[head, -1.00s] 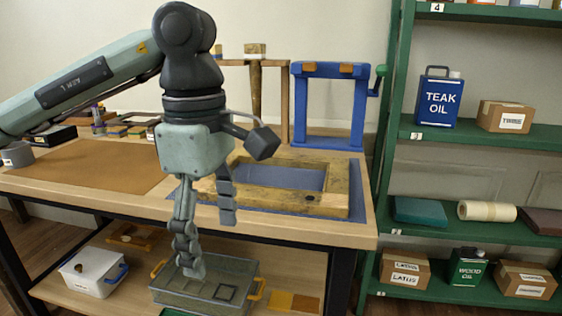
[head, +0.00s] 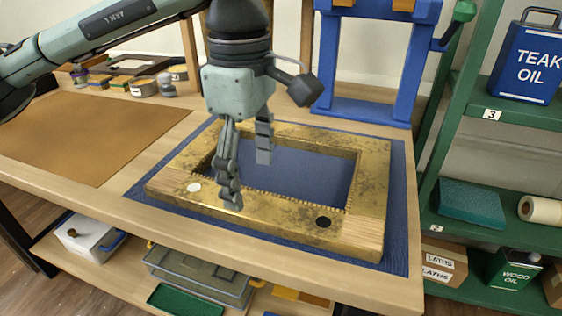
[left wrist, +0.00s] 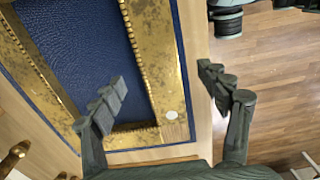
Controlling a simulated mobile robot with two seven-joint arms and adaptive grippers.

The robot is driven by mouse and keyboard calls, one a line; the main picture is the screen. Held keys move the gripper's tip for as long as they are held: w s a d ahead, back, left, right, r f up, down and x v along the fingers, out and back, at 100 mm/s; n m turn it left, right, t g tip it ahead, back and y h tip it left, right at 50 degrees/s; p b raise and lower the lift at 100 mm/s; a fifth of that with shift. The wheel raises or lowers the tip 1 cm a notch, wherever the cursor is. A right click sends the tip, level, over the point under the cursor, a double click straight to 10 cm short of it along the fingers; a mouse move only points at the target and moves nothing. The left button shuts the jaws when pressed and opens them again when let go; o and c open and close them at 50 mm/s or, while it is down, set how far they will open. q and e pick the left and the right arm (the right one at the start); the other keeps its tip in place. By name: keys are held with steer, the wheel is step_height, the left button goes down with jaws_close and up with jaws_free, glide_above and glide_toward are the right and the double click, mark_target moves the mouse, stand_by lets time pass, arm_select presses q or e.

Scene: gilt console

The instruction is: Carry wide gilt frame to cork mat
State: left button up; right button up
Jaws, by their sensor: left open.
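The wide gilt frame (head: 270,207) lies flat on a blue mat (head: 397,208) on the workbench, with bare wood at two of its corners. A white dot and a dark dot mark its near rail. My left gripper (head: 248,182) is open, pointing down over the frame's near left part. In the left wrist view the open fingers (left wrist: 162,80) show with the gilt frame (left wrist: 152,60) between and beyond them; I see nothing held. The cork mat (head: 85,132) is a bare brown sheet on the bench to the left. My right gripper is not in view.
A blue press-like stand (head: 365,65) with a green handle is behind the frame. Small jars and tins stand at the back left. A green shelf with a teak oil can (head: 528,60) is at the right. Bins sit on the lower shelf.

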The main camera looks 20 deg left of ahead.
mark_target(255, 202)
arm_select(q)
step_height(255, 202, down, 5)
steer(key=shift+w+d+r+p, duration=0.1)
steer(key=shift+p, duration=0.2)
steer(key=c, duration=1.6)
steer(key=shift+w+r, duration=0.1)
jaws_close()
